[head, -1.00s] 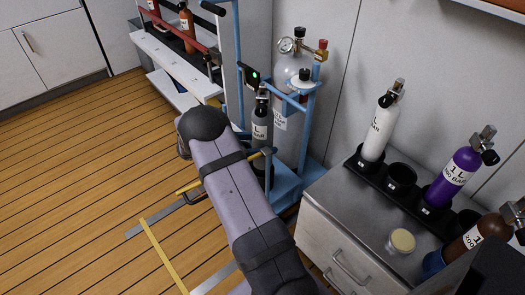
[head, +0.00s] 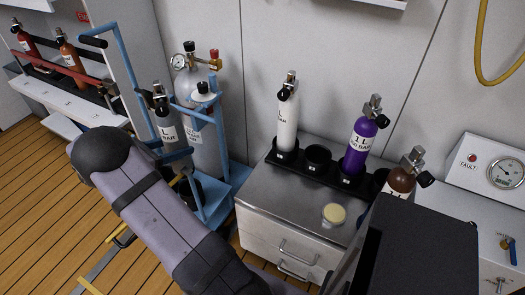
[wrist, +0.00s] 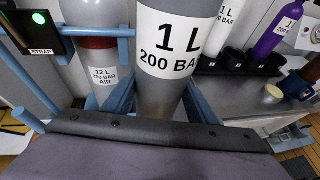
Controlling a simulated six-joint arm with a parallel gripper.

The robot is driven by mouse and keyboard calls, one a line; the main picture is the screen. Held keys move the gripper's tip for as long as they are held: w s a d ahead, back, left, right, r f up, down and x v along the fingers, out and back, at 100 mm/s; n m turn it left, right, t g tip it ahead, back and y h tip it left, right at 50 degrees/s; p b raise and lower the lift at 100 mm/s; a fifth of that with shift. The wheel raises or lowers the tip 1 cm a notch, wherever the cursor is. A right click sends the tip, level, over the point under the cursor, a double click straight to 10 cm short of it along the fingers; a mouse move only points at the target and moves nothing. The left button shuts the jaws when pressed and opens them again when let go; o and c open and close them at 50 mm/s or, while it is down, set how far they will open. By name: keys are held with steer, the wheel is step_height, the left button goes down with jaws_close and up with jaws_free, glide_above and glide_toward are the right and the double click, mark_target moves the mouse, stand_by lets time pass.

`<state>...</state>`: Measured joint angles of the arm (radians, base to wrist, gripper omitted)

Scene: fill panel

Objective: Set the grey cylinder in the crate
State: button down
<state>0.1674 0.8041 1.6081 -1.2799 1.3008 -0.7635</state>
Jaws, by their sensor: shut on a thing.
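The grey cylinder (head: 167,128) with a white label stands upright at the left of the blue trolley (head: 222,190) in the head view. In the wrist view the grey cylinder (wrist: 172,75) is close up in the middle, its label reading 1 L 200 BAR. My gripper (wrist: 160,105) is shut on it; its dark padded body fills the bottom of the wrist view and hides the cylinder's lower end. I cannot make out a crate for sure in either view.
A larger grey cylinder (head: 199,125) with a gauge stands on the trolley. On the counter, a black rack (head: 268,156) holds white (head: 287,120) and purple (head: 359,145) cylinders with an empty socket (head: 318,158) between. A yellow-lidded jar (head: 334,214) stands in front. A dark block covers the lower right.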

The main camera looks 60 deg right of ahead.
steer(key=s+d+r+m+g+p, duration=0.15)
steer(key=s+d, duration=0.25)
steer(key=s, duration=0.6)
steer(key=s+d+r+m+g+p, duration=0.15)
steer(key=s+d, duration=0.25)
steer(key=s, duration=0.6)
steer(key=s+m+g+y, duration=0.1)
steer(key=s+g+y, duration=0.1)
steer(key=s, duration=1.5)
steer(key=shift+a+m, duration=0.3)
steer(key=shift+a, duration=0.1)
steer(key=shift+s+d, duration=0.1)
steer(key=d+f+b, duration=0.1)
steer(key=d+f, duration=0.1)
steer(key=d, duration=1.7)
steer(key=shift+d+f+b, duration=0.3)
steer(key=shift+f+b, duration=0.1)
